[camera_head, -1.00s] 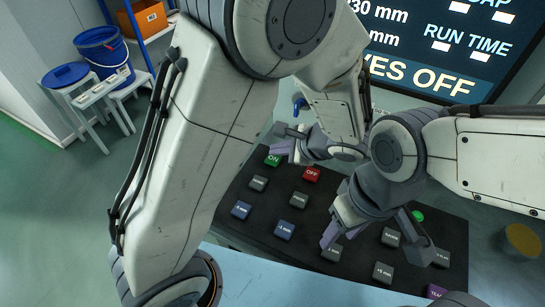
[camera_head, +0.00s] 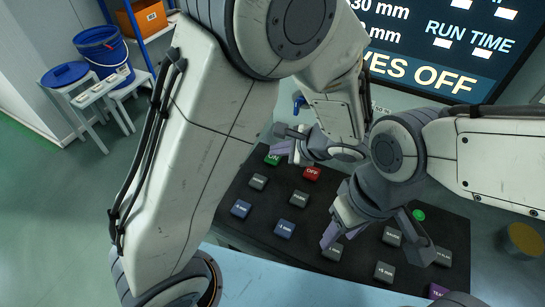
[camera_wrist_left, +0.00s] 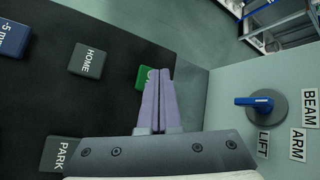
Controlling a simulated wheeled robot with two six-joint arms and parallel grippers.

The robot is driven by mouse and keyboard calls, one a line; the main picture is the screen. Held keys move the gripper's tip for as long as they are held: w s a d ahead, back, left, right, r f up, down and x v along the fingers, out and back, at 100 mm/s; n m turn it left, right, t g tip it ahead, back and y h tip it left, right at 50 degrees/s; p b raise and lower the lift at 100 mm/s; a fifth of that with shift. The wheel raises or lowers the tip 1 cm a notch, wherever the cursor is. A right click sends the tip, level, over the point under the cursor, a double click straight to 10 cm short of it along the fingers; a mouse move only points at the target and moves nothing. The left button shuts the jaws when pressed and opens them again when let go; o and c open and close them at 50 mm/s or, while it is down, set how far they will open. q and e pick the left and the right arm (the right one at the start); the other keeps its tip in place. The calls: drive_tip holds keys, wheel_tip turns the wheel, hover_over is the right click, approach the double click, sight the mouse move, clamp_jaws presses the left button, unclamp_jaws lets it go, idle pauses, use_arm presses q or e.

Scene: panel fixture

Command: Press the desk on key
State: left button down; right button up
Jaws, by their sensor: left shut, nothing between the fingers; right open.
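The green ON key (camera_head: 272,159) sits at the far left corner of the black key panel (camera_head: 262,222), beside the red OFF key (camera_head: 312,174). In the left wrist view the green key (camera_wrist_left: 143,76) is partly hidden behind my left gripper's fingers. My left gripper (camera_head: 277,148) is shut and empty, with its purple fingertips at the green key. I cannot tell whether they touch it. The tips also show in the left wrist view (camera_wrist_left: 158,72). My right gripper (camera_head: 374,246) is open and empty over the right part of the panel.
Several grey and blue keys, including HOME (camera_wrist_left: 87,60) and PARK (camera_wrist_left: 61,153), lie near the ON key. A blue lever (camera_wrist_left: 254,102) marked BEAM ARM LIFT stands beside the panel.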

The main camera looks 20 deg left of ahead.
sight(277, 159)
use_arm(q)
drive_tip(key=shift+f+b, duration=0.4)
drive_tip(key=shift+f, duration=0.15)
use_arm(e)
drive_tip(key=shift+f, duration=0.5)
use_arm(q)
drive_tip(key=shift+r, duration=0.15)
use_arm(e)
drive_tip(key=shift+r, duration=0.15)
use_arm(q)
drive_tip(key=shift+r+p, duration=0.75)
drive_tip(key=shift+r, duration=0.05)
use_arm(e)
drive_tip(key=shift+r, duration=0.6)
use_arm(q)
wheel_tip(277, 159, up, 5)
drive_tip(key=p, duration=0.4)
use_arm(e)
wheel_tip(277, 159, up, 4)
drive_tip(key=shift+r, duration=0.15)
